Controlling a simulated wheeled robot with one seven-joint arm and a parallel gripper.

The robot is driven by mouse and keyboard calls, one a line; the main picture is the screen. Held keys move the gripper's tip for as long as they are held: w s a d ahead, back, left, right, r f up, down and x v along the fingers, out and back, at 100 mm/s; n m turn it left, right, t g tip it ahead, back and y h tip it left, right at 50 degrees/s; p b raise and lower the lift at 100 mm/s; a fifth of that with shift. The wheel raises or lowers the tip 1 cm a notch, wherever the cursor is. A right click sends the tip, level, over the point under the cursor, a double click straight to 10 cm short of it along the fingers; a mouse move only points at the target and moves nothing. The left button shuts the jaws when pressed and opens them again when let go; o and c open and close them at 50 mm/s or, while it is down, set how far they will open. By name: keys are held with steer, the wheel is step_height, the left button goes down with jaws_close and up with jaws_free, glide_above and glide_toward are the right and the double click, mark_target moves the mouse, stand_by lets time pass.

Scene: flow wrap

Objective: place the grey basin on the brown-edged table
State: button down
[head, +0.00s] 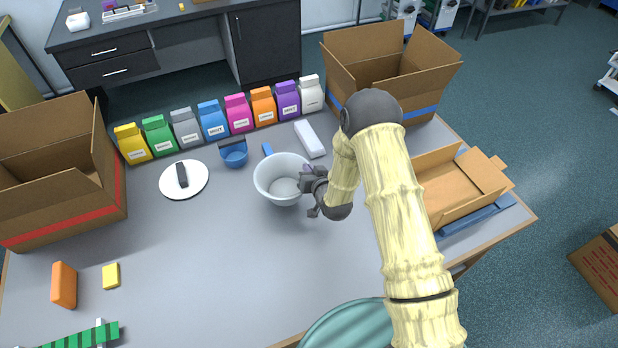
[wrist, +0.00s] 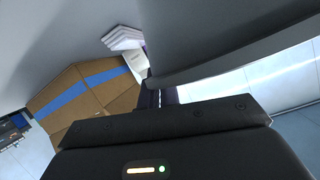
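The grey basin (head: 270,190) is a round, light grey tub, upright with its opening up, over the middle of the brown-edged table (head: 210,270). That table has a grey top with a thin brown edge. My gripper (head: 305,184) is at the basin's right rim in the head view. In the wrist view the basin's wall (wrist: 230,40) fills the upper part, and my gripper's fingers (wrist: 160,97) are close together at its rim, apparently closed on it. I cannot tell whether the basin's bottom touches the table.
Several coloured bags (head: 212,121) line the back edge. Open cardboard boxes stand at left (head: 60,175) and back right (head: 385,75), a cardboard tray (head: 455,195) at right. A white plate (head: 196,189), blue container (head: 234,158) and white block (head: 310,139) are near the basin. The front middle is clear.

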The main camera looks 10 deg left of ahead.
steer(key=shift+f+p, duration=0.6)
steer(key=shift+f, duration=1.6)
steer(key=c, duration=1.6)
jaws_free()
steer(key=b+v, duration=0.3)
steer(key=v, duration=0.9)
steer(key=shift+s, duration=0.1)
